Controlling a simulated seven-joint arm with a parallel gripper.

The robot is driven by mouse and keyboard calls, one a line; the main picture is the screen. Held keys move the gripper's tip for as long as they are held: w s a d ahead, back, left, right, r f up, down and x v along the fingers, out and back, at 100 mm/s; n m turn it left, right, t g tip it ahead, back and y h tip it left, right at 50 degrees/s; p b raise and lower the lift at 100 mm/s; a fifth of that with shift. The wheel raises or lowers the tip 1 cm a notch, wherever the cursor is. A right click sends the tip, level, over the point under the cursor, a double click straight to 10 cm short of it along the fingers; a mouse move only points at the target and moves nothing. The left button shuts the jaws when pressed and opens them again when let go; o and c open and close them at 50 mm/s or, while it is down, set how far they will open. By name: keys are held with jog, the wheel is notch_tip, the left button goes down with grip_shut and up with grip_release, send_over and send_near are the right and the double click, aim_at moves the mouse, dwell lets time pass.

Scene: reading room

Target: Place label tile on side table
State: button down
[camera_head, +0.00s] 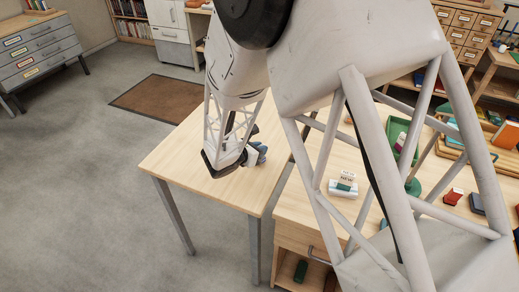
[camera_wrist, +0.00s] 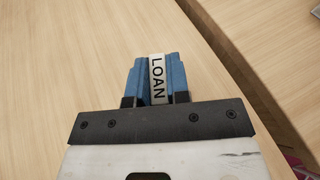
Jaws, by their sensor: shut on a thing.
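The label tile (camera_wrist: 157,82) is a thin white piece reading "LOAN" in black. My gripper (camera_head: 258,153) is shut on it, with a blue finger on each side in the wrist view. The side table (camera_head: 185,155) is pale wood with grey legs. It also fills most of the wrist view (camera_wrist: 60,70). My gripper is over the side table's right part. I cannot tell whether the tile touches the top. In the head view the tile is hidden by my gripper and arm.
A wooden desk (camera_head: 290,210) stands right of the side table, with a narrow dark gap between them. The side table's left part is bare.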

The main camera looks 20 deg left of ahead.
jog(key=shift+f, duration=0.15)
jog(key=c, duration=1.1)
grip_release()
jog(key=shift+s, duration=0.1)
jog(key=shift+s+a+r, duration=0.25)
jog(key=shift+s+r, duration=0.15)
jog(key=shift+s, duration=0.1)
jog(key=v, duration=1)
jog(key=shift+s+a, duration=0.2)
jog(key=shift+s, duration=0.1)
